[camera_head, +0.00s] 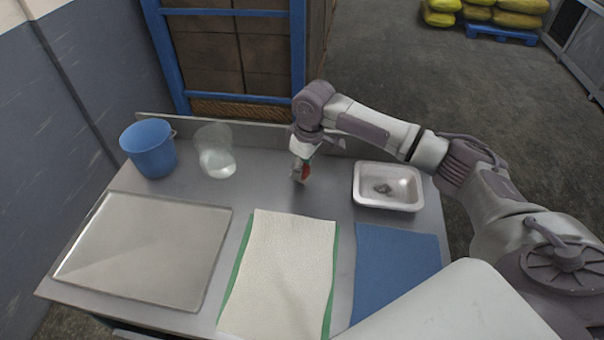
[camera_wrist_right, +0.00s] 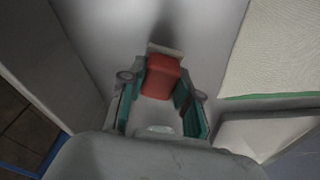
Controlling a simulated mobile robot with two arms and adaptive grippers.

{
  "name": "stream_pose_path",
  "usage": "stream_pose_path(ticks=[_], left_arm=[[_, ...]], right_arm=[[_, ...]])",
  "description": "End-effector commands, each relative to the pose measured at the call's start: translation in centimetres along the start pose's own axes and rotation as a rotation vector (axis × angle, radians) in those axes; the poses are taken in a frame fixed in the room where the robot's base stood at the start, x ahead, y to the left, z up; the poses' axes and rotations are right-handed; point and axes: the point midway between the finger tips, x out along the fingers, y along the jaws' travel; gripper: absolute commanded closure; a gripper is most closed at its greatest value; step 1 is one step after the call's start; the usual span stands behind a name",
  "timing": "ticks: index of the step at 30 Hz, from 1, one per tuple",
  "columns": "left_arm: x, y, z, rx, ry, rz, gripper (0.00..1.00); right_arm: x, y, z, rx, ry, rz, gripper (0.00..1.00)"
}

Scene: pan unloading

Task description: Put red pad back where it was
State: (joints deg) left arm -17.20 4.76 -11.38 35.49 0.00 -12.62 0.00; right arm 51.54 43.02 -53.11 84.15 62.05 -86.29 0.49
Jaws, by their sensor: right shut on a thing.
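My right gripper (camera_head: 302,176) is at the back middle of the metal table, between a clear container and a white tray. It is shut on the red pad (camera_wrist_right: 161,77), which sits between its two green-lined fingers in the right wrist view. In the head view only a small red part of the pad (camera_head: 306,170) shows beside the fingers. The pad is close to the table surface; I cannot tell whether it touches it. My left gripper is not in view.
A blue bucket (camera_head: 148,150) and the clear container (camera_head: 215,158) stand at the back left. The white tray (camera_head: 388,206) holds a small grey thing (camera_head: 382,188). A flat metal tray (camera_head: 145,250), a white cloth (camera_head: 282,262) over green, and a blue cloth (camera_head: 393,265) lie in front.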

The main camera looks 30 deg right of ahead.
Motion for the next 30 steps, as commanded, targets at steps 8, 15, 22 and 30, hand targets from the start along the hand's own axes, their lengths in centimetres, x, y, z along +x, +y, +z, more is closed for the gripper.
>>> stream_pose_path(ticks=[8,15,22,30], left_arm=[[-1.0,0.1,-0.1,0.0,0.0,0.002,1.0],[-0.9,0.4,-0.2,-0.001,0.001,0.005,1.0],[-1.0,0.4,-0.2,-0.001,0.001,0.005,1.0],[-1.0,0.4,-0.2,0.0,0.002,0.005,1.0]], right_arm=[[3.3,-0.1,0.6,-0.002,-0.001,0.0,1.0],[3.4,-0.1,0.6,-0.002,-0.001,0.0,1.0],[3.7,-0.1,0.7,-0.001,-0.001,0.0,0.51],[3.7,-0.1,0.7,-0.001,-0.001,0.0,0.43]])
